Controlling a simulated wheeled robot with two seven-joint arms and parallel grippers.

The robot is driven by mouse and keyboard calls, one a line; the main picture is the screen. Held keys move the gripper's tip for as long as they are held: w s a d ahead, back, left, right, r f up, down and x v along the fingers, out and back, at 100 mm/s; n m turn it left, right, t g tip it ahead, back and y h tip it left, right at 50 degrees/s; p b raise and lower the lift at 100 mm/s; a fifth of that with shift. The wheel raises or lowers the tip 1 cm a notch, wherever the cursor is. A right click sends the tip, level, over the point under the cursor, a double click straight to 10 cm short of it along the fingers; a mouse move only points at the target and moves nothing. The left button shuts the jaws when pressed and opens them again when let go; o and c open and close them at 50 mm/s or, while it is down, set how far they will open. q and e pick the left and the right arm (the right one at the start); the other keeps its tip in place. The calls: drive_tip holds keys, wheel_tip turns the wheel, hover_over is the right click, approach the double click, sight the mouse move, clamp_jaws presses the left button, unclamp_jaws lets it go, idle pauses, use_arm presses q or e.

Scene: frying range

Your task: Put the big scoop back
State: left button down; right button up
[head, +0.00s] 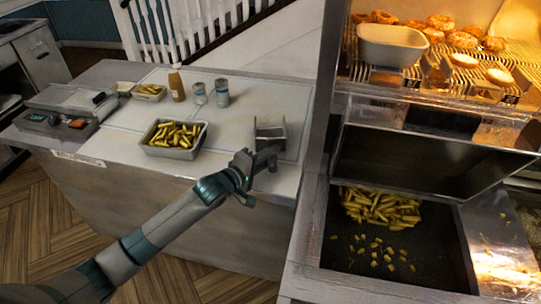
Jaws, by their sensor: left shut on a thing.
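The big scoop (271,133) is a grey metal scoop at the right end of the counter in the head view. My left gripper (266,157) is just in front of it, shut on its near end, where the handle is mostly hidden by the fingers. The scoop appears at or a little above the counter top; I cannot tell whether it touches. My right gripper is not in view.
The counter (120,140) holds a tray of chips (174,152), a smaller chip tray (149,92), a sauce bottle (177,84) and two cans (222,92). At right, the frying range has a chip bin (335,262) with loose chips, below a heated shelf holding a white tub (393,45).

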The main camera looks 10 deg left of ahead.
use_arm(q)
drive_tip(key=c, duration=1.6)
unclamp_jaws()
drive_tip(key=shift+f, duration=0.1)
drive_tip(key=shift+c, duration=0.2)
drive_tip(key=shift+o, duration=0.8)
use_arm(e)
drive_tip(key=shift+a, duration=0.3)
use_arm(q)
drive_tip(key=b+v, duration=0.4)
drive_tip(key=v, duration=1.3)
drive_tip(key=shift+s, duration=0.15)
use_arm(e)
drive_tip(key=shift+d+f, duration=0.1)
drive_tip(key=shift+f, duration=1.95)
